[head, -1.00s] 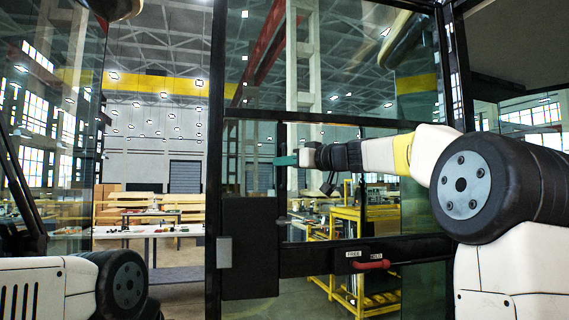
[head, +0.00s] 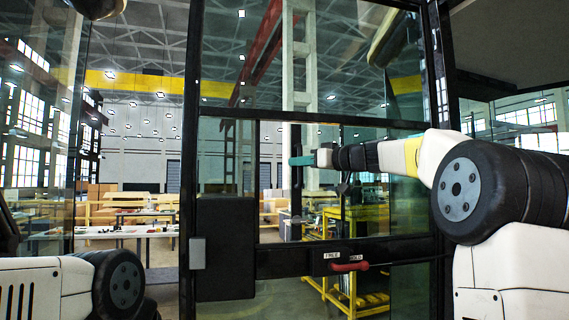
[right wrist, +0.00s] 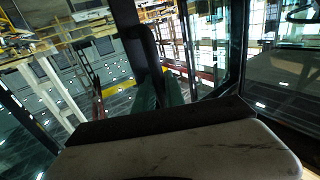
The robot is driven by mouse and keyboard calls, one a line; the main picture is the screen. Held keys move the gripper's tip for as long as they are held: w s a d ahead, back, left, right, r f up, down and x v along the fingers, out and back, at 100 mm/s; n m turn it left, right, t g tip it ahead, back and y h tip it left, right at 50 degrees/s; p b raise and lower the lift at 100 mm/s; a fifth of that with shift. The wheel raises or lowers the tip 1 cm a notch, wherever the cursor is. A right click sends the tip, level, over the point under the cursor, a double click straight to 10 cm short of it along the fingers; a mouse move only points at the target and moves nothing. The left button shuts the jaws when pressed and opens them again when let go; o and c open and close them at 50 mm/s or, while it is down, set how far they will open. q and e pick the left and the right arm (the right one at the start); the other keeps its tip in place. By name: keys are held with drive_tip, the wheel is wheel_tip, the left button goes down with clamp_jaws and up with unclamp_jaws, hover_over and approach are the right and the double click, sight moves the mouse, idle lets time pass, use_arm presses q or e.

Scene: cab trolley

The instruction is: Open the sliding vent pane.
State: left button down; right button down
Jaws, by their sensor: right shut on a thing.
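The sliding vent pane (head: 375,180) is a clear glass panel in the middle of the cab door. Its upright dark edge bar (head: 297,215) stands right of the left end of the window opening, with a clear-looking gap (head: 273,185) between. My right gripper (head: 297,160) has teal fingertips shut on this bar at about mid-height. The right wrist view shows the fingers (right wrist: 158,92) around the dark bar (right wrist: 147,50), partly hiding it. My left gripper is out of view; only part of my left arm shows at lower left.
The door's black frame (head: 192,130) surrounds the glass. Below the vent are a black lock box (head: 226,250) and a red handle (head: 348,266) beside labels. A dark post (head: 441,75) stands at right. Workshop tables (head: 130,232) lie beyond the glass.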

drive_tip(key=w+d, duration=0.3)
drive_tip(key=d, duration=1)
drive_tip(key=shift+d, duration=0.3)
drive_tip(key=c, duration=1.4)
unclamp_jaws()
drive_tip(key=shift+a, duration=0.1)
drive_tip(key=v, duration=0.8)
drive_tip(key=shift+a, duration=0.1)
